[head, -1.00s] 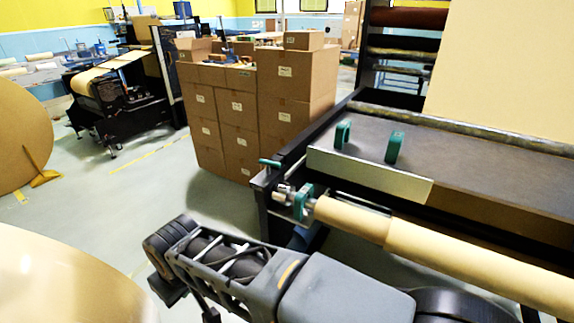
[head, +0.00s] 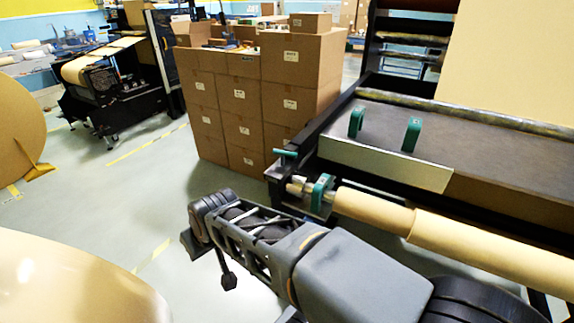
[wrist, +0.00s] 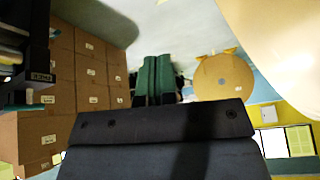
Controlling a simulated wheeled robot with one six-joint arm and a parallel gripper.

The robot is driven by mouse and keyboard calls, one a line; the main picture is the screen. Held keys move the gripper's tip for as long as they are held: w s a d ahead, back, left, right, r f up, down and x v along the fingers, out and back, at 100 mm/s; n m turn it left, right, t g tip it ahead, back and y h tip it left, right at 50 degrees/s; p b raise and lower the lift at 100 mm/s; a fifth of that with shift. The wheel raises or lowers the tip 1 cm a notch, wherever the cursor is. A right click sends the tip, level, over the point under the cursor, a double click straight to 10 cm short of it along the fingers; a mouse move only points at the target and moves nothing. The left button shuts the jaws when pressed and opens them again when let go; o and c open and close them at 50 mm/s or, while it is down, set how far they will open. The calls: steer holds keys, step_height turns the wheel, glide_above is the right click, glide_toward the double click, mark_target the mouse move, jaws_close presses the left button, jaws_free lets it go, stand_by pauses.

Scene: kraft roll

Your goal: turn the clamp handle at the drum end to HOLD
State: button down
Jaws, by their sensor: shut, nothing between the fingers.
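In the head view, a clamp handle with a teal grip (head: 286,153) stands at the near-left corner of the machine frame, by the drum end. A green clamp block (head: 321,192) sits around the metal shaft at the end of the kraft roll (head: 375,210). I cannot read a HOLD mark at this size. My gripper shows in the wrist view with two green fingers (wrist: 154,76) closed together and empty. It points away from the handle, toward floor and distant rolls. In the head view I cannot make out the fingertips.
Stacked cardboard boxes (head: 255,95) stand left of the machine, close behind the handle. Two green brackets (head: 356,121) rise from the machine deck (head: 460,135). A large kraft roll (head: 18,140) stands at far left. Floor (head: 110,205) between is clear.

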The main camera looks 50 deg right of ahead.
steer(key=w+d+f+m+t+h+b, duration=0.2)
steer(key=w+d+t+h+b, duration=0.15)
steer(key=w+d, duration=0.25)
steer(key=w+d+f+m+t+h+b, duration=0.2)
steer(key=w+d+f+m+t+b, duration=0.15)
steer(key=w+d+b, duration=0.2)
steer(key=s+d+m+g+h+b, duration=0.2)
steer(key=d+m+h, duration=0.1)
steer(key=d+h, duration=0.3)
steer(key=s+d+f+m+g+h+b, duration=0.1)
steer(key=s+d+m+g+h+b, duration=0.1)
steer(key=d+h, duration=0.5)
steer(key=d+m+b, duration=0.1)
steer(key=d+m, duration=0.1)
steer(key=shift+s+d+g, duration=0.3)
steer(key=shift+s+d, duration=0.05)
steer(key=shift+s, duration=0.05)
steer(key=shift+h, duration=0.25)
steer(key=x, duration=1.4)
steer(key=shift+a+f+b, duration=0.1)
steer(key=shift+b, duration=0.4)
